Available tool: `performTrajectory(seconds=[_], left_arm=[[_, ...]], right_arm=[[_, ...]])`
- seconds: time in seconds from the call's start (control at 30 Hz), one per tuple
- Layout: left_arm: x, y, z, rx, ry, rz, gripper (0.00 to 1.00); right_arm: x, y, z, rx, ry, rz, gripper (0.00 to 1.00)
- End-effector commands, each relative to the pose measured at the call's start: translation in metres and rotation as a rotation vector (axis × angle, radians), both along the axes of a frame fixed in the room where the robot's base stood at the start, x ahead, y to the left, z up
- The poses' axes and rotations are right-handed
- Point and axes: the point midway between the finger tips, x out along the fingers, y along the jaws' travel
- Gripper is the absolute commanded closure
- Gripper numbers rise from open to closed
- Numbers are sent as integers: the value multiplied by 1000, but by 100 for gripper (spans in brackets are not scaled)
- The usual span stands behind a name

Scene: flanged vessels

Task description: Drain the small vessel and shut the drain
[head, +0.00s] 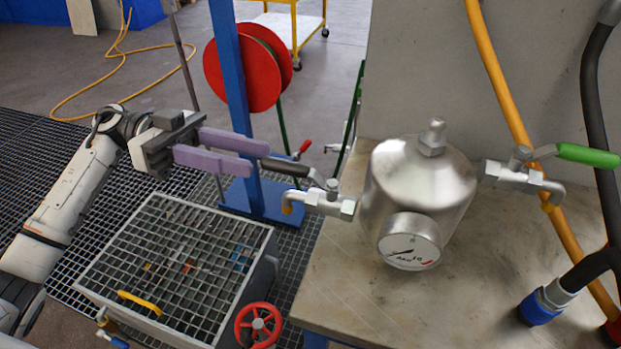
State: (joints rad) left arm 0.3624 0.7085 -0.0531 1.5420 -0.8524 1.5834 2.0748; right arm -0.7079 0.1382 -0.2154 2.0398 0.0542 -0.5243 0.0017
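The small vessel (418,190), a shiny steel pot with a domed top, stands on the bench. Its round gauge (409,241) faces forward; the reading is too small to tell. A valve (328,203) on its left side has a black lever (285,167) pointing left and a downturned outlet (288,206) by the bench's left edge. A valve (514,176) on the right has a green lever (588,155). My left gripper (262,160) has its purple fingertips at the black lever's free end; I cannot tell whether they grip it. My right gripper is out of view.
A grated basin (256,262) stands left of the bench (345,290), with a red handwheel (258,325) at its front. A blue post (231,90) rises behind my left gripper, by a red reel (241,75). Hoses hang at the right.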

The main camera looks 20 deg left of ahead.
Motion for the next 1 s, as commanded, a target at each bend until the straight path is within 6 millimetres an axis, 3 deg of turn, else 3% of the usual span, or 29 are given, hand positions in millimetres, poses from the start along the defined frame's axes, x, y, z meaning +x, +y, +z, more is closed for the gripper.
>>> performTrajectory(seconds=[0.17, 0.7, 1.0], left_arm=[[0, -7, -5, -2, -1, -1, 65], [-3, -94, -5, -4, 0, 1, 65], [-3, -104, -5, -2, 0, 2, 65]], right_arm=[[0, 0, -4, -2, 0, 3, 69], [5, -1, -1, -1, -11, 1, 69], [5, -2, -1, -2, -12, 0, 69]])
